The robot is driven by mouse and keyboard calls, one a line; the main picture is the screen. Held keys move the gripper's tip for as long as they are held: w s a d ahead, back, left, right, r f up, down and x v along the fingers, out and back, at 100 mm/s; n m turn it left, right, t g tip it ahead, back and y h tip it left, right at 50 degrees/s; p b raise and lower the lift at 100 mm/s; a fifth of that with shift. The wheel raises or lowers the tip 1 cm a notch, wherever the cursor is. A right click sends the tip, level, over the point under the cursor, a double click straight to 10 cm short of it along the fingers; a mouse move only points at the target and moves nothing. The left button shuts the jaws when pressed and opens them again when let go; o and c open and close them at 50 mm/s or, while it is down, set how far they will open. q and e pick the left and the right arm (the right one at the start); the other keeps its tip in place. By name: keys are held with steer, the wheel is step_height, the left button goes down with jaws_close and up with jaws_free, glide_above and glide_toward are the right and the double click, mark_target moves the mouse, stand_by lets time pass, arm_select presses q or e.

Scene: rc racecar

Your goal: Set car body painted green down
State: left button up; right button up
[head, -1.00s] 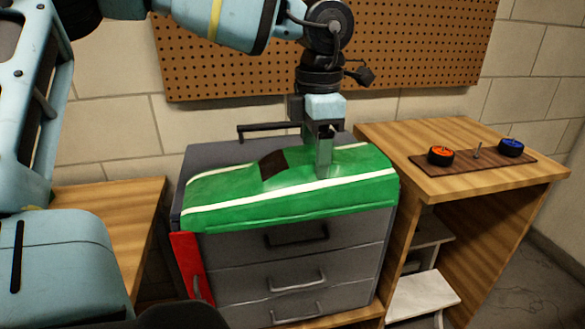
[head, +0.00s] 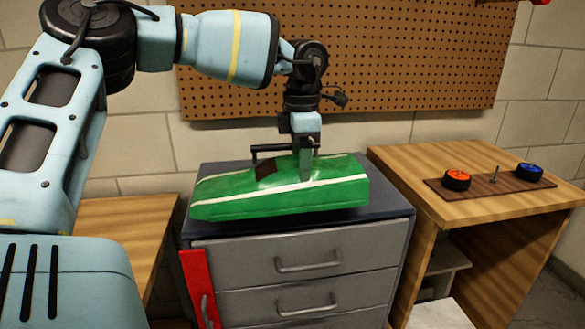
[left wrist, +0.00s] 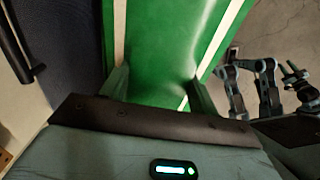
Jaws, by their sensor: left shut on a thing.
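The green car body (head: 279,187), with white stripes and a dark cockpit patch, is at the top of the grey drawer cabinet (head: 300,262). It lies about level, its nose to the left. My left gripper (head: 306,172) comes down from above and is shut on the car body near its middle. In the left wrist view the green body (left wrist: 170,45) fills the space between the fingers. I cannot tell for certain whether its underside touches the cabinet top.
A wooden table (head: 440,170) on the right holds a dark wooden board (head: 478,190) with an orange-hubbed wheel (head: 457,180) and a blue-hubbed wheel (head: 530,172). A pegboard (head: 350,60) hangs behind. Some dark cabinet top is bare around the car body. Another wooden surface (head: 115,225) stands left.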

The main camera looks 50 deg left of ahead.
arm_select(q)
steer(key=a, duration=0.2)
steer(key=w+a, duration=0.1)
steer(key=a, duration=0.1)
steer(key=shift+a+f, duration=0.1)
steer(key=shift+f, duration=1.9)
steer(key=o, duration=1)
